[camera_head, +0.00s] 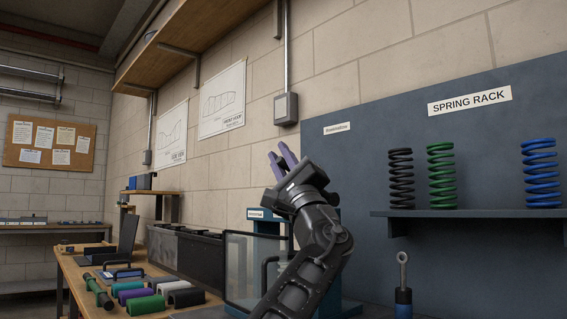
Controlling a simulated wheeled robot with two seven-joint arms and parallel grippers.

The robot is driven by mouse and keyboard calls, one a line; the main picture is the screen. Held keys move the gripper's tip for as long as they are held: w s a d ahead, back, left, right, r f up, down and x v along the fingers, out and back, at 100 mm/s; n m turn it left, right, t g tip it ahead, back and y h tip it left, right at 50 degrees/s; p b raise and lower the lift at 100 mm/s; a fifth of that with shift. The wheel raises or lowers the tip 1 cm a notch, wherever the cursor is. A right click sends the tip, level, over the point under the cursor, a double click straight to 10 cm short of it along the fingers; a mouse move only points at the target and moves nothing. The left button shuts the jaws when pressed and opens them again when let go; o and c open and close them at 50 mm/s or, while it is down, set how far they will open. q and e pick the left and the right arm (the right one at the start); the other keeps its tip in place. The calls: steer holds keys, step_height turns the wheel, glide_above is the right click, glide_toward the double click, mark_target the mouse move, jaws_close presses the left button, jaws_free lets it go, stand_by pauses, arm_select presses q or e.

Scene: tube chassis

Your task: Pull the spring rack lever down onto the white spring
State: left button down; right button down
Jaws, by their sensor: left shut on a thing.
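The spring rack is a dark blue panel (370,165) at the right with a "SPRING RACK" label (470,100). Its shelf (470,213) carries a black spring (401,178), a green spring (441,175) and a blue spring (541,173), all upright. No white spring and no clear lever show. My left gripper (282,160) is raised left of the panel, apart from the shelf, pointing up and left. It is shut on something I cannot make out. Two purple prongs show at its tip; I cannot tell whether they are its fingers. My right gripper is out of view.
The wooden bench (75,275) at left holds coloured half-round pieces (146,304) and a green-handled tool (99,293). A clear-sided case (250,265) stands beside my arm.

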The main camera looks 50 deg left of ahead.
arm_select(q)
steer(key=shift+a+f+g, duration=0.1)
steer(key=shift+f+g, duration=0.15)
steer(key=shift+g, duration=0.05)
steer(key=c, duration=1.4)
jaws_free()
steer(key=shift+s+a, duration=0.1)
steer(key=shift+a, duration=0.05)
steer(key=shift+o, duration=0.2)
steer(key=shift+s+d+f, duration=0.1)
steer(key=shift+d+f, duration=0.25)
steer(key=shift+d, duration=0.05)
steer(key=b+v, duration=0.2)
steer(key=v, duration=0.4)
steer(key=shift+d+f, duration=0.25)
steer(key=shift+f, duration=0.05)
steer(key=shift+s, duration=0.15)
